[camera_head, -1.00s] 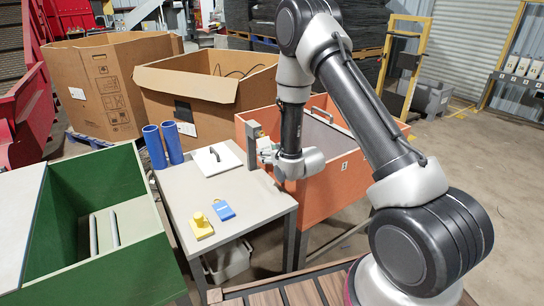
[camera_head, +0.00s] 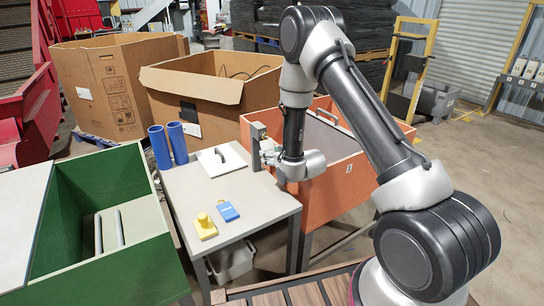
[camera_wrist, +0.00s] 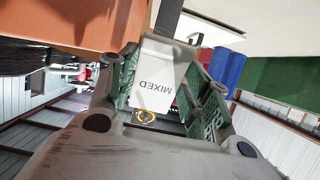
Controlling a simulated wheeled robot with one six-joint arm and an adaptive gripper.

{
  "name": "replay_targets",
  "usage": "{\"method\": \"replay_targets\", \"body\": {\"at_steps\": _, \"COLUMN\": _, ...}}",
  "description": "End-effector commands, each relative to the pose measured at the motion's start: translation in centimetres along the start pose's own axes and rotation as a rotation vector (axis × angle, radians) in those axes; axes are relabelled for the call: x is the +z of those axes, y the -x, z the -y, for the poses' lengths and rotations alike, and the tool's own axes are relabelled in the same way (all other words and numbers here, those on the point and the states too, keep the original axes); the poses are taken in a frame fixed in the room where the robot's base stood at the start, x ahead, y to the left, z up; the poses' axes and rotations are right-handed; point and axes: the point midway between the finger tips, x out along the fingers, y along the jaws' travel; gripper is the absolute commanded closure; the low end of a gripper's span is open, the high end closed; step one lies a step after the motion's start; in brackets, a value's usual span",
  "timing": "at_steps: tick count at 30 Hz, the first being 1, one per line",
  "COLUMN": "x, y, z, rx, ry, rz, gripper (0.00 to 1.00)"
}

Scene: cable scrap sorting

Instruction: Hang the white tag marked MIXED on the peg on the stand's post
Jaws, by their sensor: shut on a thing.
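The white tag marked MIXED (camera_wrist: 156,82) is between the two green-padded fingers of my gripper (camera_wrist: 160,98) in the wrist view, its lettering upside down. My gripper is shut on it. In the head view my gripper (camera_head: 267,157) is beside the stand's post (camera_head: 256,153), at the right edge of the table. The dark post also shows in the wrist view (camera_wrist: 169,18), just beyond the tag's end. I cannot make out the peg or whether the tag touches it.
An orange bin (camera_head: 330,175) is close to my gripper; a green bin (camera_head: 150,270) is left.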

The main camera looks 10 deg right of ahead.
Motion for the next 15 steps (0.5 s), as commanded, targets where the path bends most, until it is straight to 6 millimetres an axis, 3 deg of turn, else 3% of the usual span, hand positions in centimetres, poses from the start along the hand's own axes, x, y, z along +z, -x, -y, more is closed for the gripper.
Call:
{"method": "replay_targets", "body": {"at_steps": 1, "x": 0.0, "y": 0.0, "z": 0.0, "rx": 0.0, "ry": 0.0, "rz": 0.0, "gripper": 0.5}}
{"method": "replay_targets", "body": {"at_steps": 5, "x": 0.0, "y": 0.0, "z": 0.0, "rx": 0.0, "ry": 0.0, "rz": 0.0, "gripper": 0.26}}
{"method": "replay_targets", "body": {"at_steps": 15, "x": 0.01, "y": 0.12, "z": -0.01, "rx": 0.0, "ry": 0.0, "rz": 0.0, "gripper": 0.26}}
